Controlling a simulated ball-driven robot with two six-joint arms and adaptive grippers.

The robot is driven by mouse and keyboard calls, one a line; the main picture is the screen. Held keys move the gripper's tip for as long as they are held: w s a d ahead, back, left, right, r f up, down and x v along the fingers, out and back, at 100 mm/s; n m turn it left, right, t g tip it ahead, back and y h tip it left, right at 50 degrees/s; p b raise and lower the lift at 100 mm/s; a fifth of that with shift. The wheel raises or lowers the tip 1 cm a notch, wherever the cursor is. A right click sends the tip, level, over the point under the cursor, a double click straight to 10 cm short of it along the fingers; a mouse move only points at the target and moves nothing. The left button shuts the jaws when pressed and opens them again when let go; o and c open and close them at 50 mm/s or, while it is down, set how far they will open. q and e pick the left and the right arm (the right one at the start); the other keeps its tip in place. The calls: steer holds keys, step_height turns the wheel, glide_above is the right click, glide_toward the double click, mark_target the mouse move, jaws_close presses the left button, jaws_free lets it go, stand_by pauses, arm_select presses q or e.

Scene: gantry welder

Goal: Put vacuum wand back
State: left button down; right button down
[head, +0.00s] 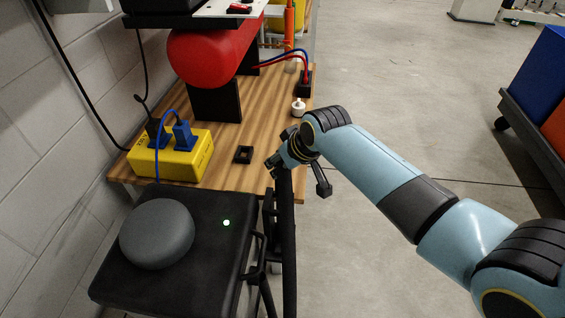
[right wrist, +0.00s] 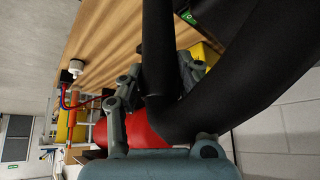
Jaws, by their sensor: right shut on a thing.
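The vacuum wand (head: 288,235) is a long black tube in the head view. It runs down from my right gripper (head: 277,160), past the right side of a black unit, to the picture's bottom edge. My right gripper is shut on the wand near its upper end. In the right wrist view the gripper (right wrist: 155,95) has its grey fingers on either side of the black tube (right wrist: 158,45). A thick black curved part (right wrist: 245,90) crosses in front there. Black brackets (head: 266,225) show beside the wand; whether it touches them I cannot tell. My left gripper is out of view.
The black unit (head: 110,283) carries a dark grey dome (head: 157,233) and a green light. A wooden bench (head: 265,140) behind holds a yellow power box (head: 172,158), a red cylinder (head: 212,52) and a white knob (head: 298,107). Open floor lies right; a wall stands left.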

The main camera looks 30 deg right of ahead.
steer(key=c, duration=0.9)
jaws_free()
steer(key=shift+f, duration=0.1)
steer(key=shift+s+r, duration=0.15)
steer(key=shift+r, duration=0.25)
steer(key=a+p+v, duration=0.1)
steer(key=p+v, duration=0.3)
steer(key=v, duration=0.7)
steer(key=s+d+f+m+g+h, duration=0.1)
steer(key=s+d+f, duration=0.1)
steer(key=s+f, duration=0.65)
steer(key=s+d+f+g, duration=0.2)
steer(key=s+f, duration=0.3)
steer(key=f, duration=0.7)
steer(key=s+f+g, duration=0.1)
steer(key=s+f, duration=0.3)
steer(key=s, duration=0.5)
steer(key=s+d+f+g, duration=0.1)
steer(key=s+f, duration=0.3)
steer(key=s, duration=0.6)
steer(key=s+d+f, duration=0.1)
steer(key=s+f, duration=0.4)
steer(key=s, duration=0.5)
steer(key=shift+s+g+h, duration=0.2)
steer(key=shift+g+h, duration=0.2)
